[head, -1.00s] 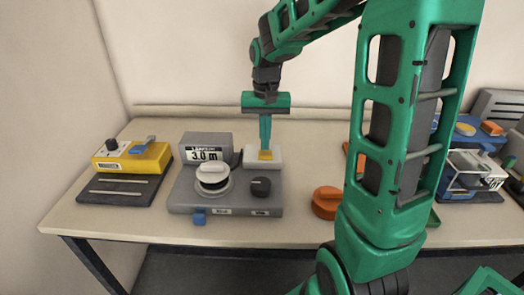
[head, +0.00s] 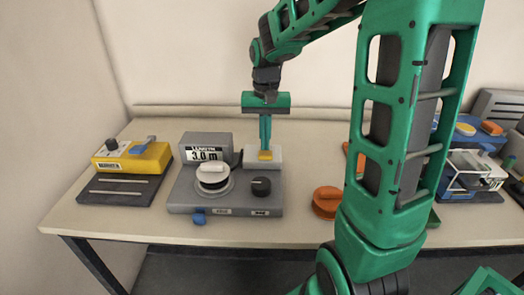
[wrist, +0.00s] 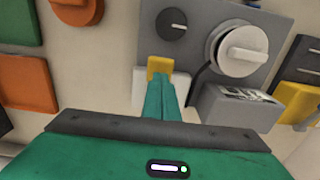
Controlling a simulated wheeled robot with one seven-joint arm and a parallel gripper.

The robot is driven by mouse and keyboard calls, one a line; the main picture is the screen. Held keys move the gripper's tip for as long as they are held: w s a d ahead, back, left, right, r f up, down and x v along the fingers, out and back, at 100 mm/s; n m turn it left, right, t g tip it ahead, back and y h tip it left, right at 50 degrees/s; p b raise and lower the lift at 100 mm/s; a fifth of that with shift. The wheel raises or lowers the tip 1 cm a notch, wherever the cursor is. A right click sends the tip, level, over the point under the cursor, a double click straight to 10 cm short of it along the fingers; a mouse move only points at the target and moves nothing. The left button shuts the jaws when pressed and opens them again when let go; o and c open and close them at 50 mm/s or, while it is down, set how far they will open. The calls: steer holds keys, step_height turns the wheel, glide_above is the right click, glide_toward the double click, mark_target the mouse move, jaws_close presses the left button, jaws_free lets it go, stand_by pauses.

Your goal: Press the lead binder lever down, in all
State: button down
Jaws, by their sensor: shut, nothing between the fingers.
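My gripper (head: 265,148) is shut and empty, pointing down over a white block (head: 249,160) at the back right of a grey machine. A small yellow pad (head: 265,155) on the block is right at my fingertips; whether they touch it I cannot tell. In the wrist view my fingertips (wrist: 161,84) overlap the lower part of the yellow pad (wrist: 159,65), and the white block (wrist: 139,85) shows beside them. The grey machine (head: 183,195) carries a display reading 3.0 m, a white dial (head: 212,176), a dark knob (head: 261,186) and a blue tab (head: 199,218). No readable label names the lead binder.
A yellow unit with a blue lever (head: 137,149) stands on a dark base at the left. An orange round knob (head: 326,203) is right of the grey machine. A clear-sided device (head: 470,175) stands far right. Bare table lies at the front left.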

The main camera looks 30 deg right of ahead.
mark_target(265, 153)
steer(key=shift+f, duration=0.1)
steer(key=shift+f, duration=2.4)
steer(key=shift+r, duration=4.8)
steer(key=s+d+f, duration=0.1)
steer(key=s+f, duration=0.1)
steer(key=s, duration=1.1)
steer(key=s+d+f, duration=0.2)
steer(key=s, duration=1.1)
steer(key=shift+d+f, duration=0.15)
steer(key=shift+f, duration=0.1)
